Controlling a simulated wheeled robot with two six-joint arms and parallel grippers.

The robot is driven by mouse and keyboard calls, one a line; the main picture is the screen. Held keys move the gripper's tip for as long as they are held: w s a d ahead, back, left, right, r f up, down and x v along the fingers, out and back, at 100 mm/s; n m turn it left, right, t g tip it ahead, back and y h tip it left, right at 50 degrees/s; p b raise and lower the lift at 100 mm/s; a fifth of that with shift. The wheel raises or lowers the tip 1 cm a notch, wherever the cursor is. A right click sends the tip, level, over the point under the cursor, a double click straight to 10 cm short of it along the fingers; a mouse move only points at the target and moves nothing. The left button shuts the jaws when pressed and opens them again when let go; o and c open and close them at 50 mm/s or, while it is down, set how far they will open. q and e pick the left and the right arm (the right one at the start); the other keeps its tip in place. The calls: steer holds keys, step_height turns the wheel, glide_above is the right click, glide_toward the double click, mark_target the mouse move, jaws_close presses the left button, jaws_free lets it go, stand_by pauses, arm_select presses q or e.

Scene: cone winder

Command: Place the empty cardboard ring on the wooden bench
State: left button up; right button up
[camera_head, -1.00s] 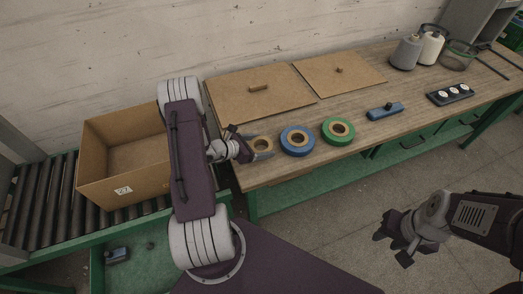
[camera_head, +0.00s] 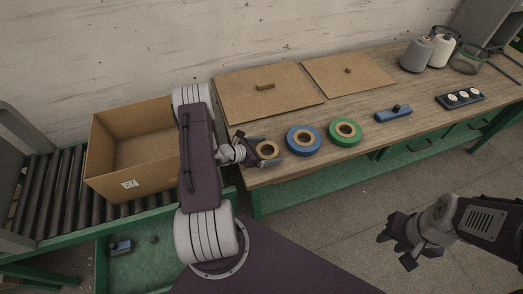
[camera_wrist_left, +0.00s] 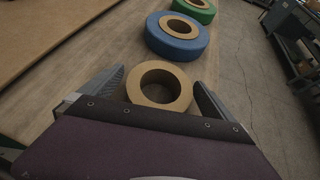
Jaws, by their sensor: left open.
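The empty cardboard ring (camera_head: 267,150) lies flat on the wooden bench (camera_head: 345,101), near its front left end. My left gripper (camera_head: 268,148) is open, with its fingers on either side of the ring. In the left wrist view the ring (camera_wrist_left: 160,86) sits between the two spread fingers (camera_wrist_left: 160,92); I cannot tell whether either touches it. My right gripper (camera_head: 404,245) is out over the floor at the lower right, away from the bench, and holds nothing that I can see; its finger gap is unclear.
A blue tape roll (camera_head: 304,140) and a green roll (camera_head: 345,132) lie right of the ring. Two brown boards (camera_head: 266,92) lie behind. A blue tool (camera_head: 393,113) and a black socket strip (camera_head: 459,98) lie further right. A cardboard box (camera_head: 131,150) stands left on rollers.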

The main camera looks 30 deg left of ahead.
arm_select(q)
steer(key=b+v, duration=0.1)
steer(key=v, duration=1.1)
steer(key=shift+s+d, duration=0.1)
steer(key=s+d+r+m+g+y, duration=0.3)
steer(key=d+m, duration=0.5)
steer(key=m, duration=0.7)
steer(key=s+d+r+m+g+y, duration=0.2)
steer(key=s+d+r+m+g, duration=0.3)
steer(key=m, duration=1)
steer(key=s+d+g, duration=0.1)
steer(key=d, duration=0.2)
steer(key=shift+r+y, duration=0.35)
steer(key=shift+y, duration=0.05)
steer(key=shift+s, duration=0.1)
